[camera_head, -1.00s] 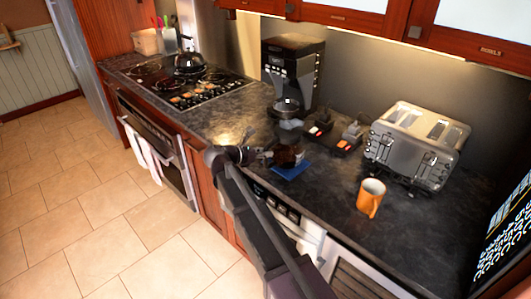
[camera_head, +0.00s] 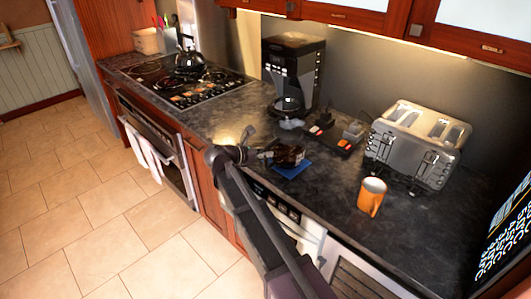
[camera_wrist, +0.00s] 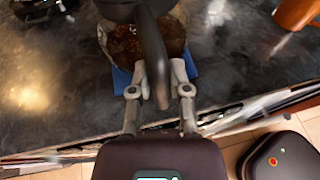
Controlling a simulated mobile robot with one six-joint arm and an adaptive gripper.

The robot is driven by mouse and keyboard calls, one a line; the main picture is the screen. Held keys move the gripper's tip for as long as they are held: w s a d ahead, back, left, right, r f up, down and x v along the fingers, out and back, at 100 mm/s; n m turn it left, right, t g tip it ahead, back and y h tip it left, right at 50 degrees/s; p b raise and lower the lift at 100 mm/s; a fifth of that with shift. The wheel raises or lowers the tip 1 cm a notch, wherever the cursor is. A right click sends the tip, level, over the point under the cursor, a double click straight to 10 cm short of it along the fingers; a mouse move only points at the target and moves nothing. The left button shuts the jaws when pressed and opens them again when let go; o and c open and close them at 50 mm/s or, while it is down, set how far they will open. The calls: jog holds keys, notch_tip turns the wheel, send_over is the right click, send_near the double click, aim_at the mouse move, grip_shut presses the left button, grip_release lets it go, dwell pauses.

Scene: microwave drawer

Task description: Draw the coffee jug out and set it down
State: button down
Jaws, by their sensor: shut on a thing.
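The coffee jug (camera_head: 289,155), with dark brown contents, is at the blue mat (camera_head: 293,172) near the counter's front edge. I cannot tell whether it touches the mat. My gripper (camera_head: 266,154) reaches it from the left in the head view. In the wrist view, my gripper (camera_wrist: 158,82) is shut on the black handle of the jug (camera_wrist: 126,45), one finger on each side. Blue mat edges (camera_wrist: 121,80) show beside and below the jug. The coffee machine (camera_head: 293,70) stands at the back of the counter, with a dark rounded part low at its front.
An orange mug (camera_head: 371,196) stands right of the mat, in front of a silver toaster (camera_head: 417,145). Small dark items with red parts (camera_head: 322,130) lie behind the mat. A hob with a kettle (camera_head: 189,62) is at the left. The counter between mat and mug is clear.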

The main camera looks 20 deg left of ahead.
dwell(0.3)
jog(key=c, duration=0.5)
grip_release()
